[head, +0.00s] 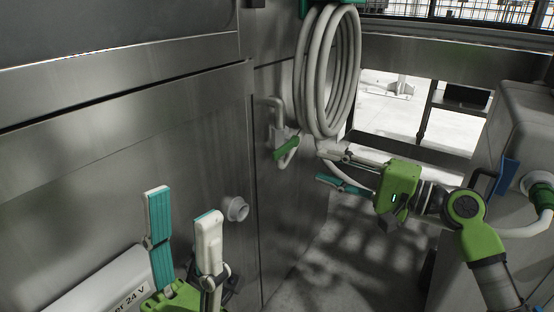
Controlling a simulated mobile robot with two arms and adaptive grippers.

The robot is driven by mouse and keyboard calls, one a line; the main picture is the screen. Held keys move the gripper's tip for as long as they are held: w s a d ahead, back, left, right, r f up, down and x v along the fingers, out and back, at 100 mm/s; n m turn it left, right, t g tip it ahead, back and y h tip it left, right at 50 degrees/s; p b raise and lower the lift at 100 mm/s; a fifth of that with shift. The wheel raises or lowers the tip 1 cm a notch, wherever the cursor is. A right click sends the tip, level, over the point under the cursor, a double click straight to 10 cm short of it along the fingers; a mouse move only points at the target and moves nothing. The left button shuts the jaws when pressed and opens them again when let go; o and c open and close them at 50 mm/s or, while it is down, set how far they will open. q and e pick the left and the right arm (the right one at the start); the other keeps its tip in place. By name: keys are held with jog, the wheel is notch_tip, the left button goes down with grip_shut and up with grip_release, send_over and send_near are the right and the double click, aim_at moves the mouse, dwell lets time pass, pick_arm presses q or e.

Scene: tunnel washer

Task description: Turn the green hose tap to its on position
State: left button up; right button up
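The green hose tap handle (287,149) sits on a light tap body at the end of a bent pipe (272,104) on the steel wall. The handle lies slanted, its right end higher. My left gripper (182,204) is at the lower left, fingers pointing up, open and empty, away from the tap.
A coiled pale hose (323,75) hangs above and right of the tap, and its lower end runs close to my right gripper's fingers. A grey cabinet (515,135) stands at the right. Floor behind is open.

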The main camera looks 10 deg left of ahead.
aim_at(283, 153)
jog(key=b+x, duration=0.3)
jog(key=x, duration=0.8)
jog(key=shift+w+a+f, duration=0.1)
jog(key=shift+f, duration=0.05)
jog(key=shift+w+a, duration=0.2)
jog(key=shift+a, duration=0.4)
grip_shut()
